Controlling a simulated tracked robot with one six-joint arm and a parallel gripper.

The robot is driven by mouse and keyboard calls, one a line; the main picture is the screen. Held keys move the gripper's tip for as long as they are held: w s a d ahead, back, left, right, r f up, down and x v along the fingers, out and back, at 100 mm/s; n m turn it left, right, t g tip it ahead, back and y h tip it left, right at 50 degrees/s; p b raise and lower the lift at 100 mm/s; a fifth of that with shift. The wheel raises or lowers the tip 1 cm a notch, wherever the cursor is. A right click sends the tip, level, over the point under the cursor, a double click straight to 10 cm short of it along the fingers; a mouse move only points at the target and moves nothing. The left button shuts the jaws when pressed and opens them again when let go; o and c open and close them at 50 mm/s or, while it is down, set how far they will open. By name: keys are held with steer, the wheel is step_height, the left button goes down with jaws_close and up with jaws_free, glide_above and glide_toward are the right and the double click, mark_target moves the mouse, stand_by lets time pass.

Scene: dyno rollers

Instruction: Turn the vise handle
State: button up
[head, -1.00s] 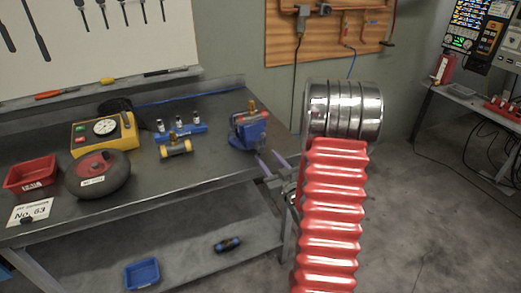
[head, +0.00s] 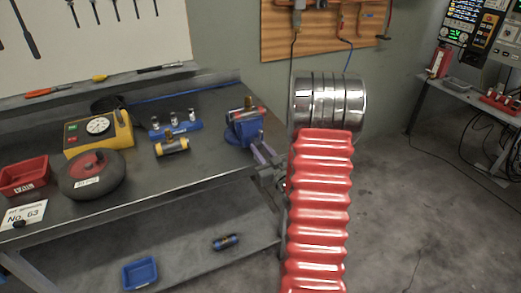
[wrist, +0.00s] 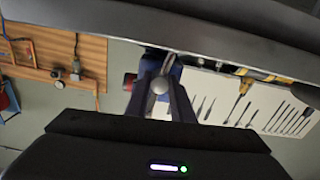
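The blue vise (head: 244,130) stands at the right end of the dark workbench, with a brass and silver piece on top. My gripper (head: 264,154) reaches the vise's near right side, partly hidden behind my arm in the head view. In the wrist view my gripper (wrist: 160,78) points at the blue vise (wrist: 174,70), with one grey finger on each side of a round silver knob (wrist: 159,86), which looks like the end of the vise handle. The rest of the handle is hidden. Whether the fingers press on it cannot be made out.
The workbench (head: 205,158) also holds a yellow gauge box (head: 98,135), a dark round wheel (head: 92,176), a red bin (head: 24,177) and a blue socket rack (head: 175,130). A blue bin (head: 140,273) lies on the lower shelf.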

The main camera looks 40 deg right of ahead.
jaws_close()
steer(key=shift+m, duration=0.3)
